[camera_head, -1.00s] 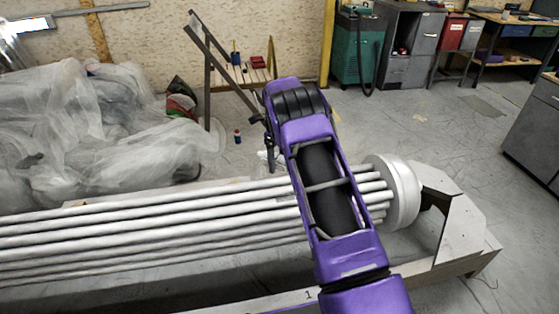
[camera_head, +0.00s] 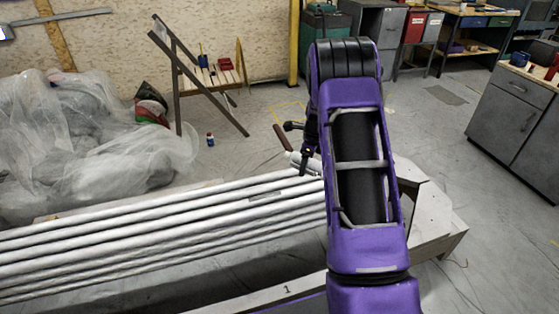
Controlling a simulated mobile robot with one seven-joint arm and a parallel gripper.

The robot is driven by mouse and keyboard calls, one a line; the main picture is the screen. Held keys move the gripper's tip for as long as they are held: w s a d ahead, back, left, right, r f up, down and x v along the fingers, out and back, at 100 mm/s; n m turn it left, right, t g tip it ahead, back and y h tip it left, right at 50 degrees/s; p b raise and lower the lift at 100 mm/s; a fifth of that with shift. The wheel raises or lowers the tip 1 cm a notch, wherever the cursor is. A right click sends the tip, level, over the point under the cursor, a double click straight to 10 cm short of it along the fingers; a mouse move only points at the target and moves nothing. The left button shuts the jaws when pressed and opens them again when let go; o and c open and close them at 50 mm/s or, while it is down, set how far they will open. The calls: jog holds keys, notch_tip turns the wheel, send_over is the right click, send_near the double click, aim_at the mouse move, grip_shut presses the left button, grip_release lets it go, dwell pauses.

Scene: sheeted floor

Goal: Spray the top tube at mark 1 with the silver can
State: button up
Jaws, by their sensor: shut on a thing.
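My gripper (camera_head: 304,150) is at the far side of the tubes, left of my purple arm. It is shut on a pale silvery cylinder (camera_head: 306,163), apparently the silver can, mostly hidden by the gripper and arm. A dark reddish-brown stick-like piece (camera_head: 280,137) shows beside the jaws; whether it joins the can is unclear. Long pale tubes lie side by side on a low stand; the top tube (camera_head: 150,203) runs along their far upper edge. Mark 1 (camera_head: 287,289) is on the stand's front rail. My arm hides the tubes' right end.
Plastic sheeting (camera_head: 85,140) covers a heap at the left. A small blue-and-red can (camera_head: 210,139) stands on the floor. A wooden folding stand (camera_head: 215,75) is behind it. Grey cabinets (camera_head: 515,120) stand at the right. Floor beyond the tubes is mostly clear.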

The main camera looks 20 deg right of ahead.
jog(key=shift+t, duration=0.4)
jog(key=s+d, duration=0.3)
jog(key=d, duration=0.1)
jog(key=shift+s+r, duration=0.3)
jog(key=shift+d+f, duration=0.15)
jog(key=shift+f, duration=0.1)
jog(key=b+x, duration=0.2)
jog(key=x, duration=0.1)
jog(key=b+x, duration=0.1)
jog(key=shift+w+a+f, duration=0.3)
jog(key=a+p, duration=0.5)
jog(key=a, duration=1.7)
jog(key=shift+s, duration=0.4)
jog(key=shift+r, duration=0.1)
